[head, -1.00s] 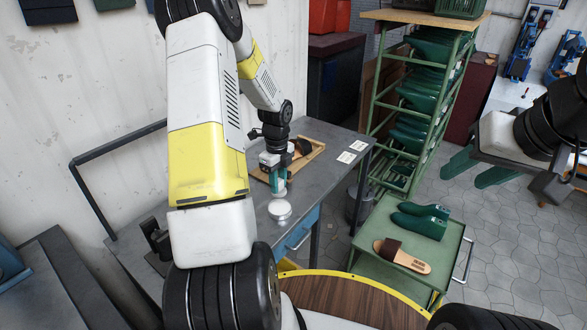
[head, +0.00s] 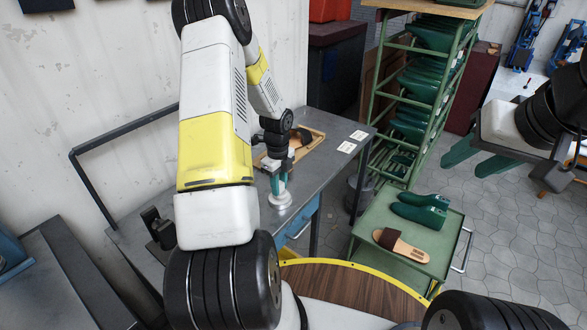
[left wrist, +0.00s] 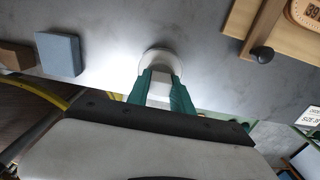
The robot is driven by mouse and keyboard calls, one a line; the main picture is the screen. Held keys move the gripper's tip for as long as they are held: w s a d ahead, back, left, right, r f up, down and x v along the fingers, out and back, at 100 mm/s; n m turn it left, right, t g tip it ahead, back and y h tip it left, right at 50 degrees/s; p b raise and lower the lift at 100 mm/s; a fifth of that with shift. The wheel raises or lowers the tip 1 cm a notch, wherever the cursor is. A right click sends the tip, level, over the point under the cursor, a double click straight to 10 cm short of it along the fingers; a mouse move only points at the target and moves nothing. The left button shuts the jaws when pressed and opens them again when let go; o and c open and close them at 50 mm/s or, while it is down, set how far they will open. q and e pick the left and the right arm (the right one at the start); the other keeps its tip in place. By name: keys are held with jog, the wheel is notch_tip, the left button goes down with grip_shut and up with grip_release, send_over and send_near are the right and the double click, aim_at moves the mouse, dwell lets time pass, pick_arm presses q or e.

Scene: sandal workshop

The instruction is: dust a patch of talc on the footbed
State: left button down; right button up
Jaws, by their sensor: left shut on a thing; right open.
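My left gripper (head: 278,184) points down over the grey bench, its green fingers shut on a white piece at a round white object (head: 280,199). The left wrist view shows the pale piece between the fingers (left wrist: 161,90) and the round white disc (left wrist: 158,56) just beyond; whether they are one thing I cannot tell. A wooden tray (head: 318,147) behind the gripper holds a dark sandal part (head: 304,136). A footbed marked 39 (left wrist: 307,12) shows at the left wrist view's top right corner. No talc patch is discernible. My right gripper (head: 476,156) is open and empty at the right.
The grey bench (head: 235,215) carries two white cards (head: 352,141). A green trolley (head: 372,265) holds green lasts (head: 420,212) and a brown-strapped sandal (head: 401,246). A rack (head: 378,95) stands behind. A blue block (left wrist: 62,55) and a black knob (left wrist: 262,54) show in the left wrist view.

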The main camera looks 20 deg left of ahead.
pick_arm(q)
jog(key=shift+f, duration=0.55)
dwell(1.6)
jog(key=shift+r, duration=3.55)
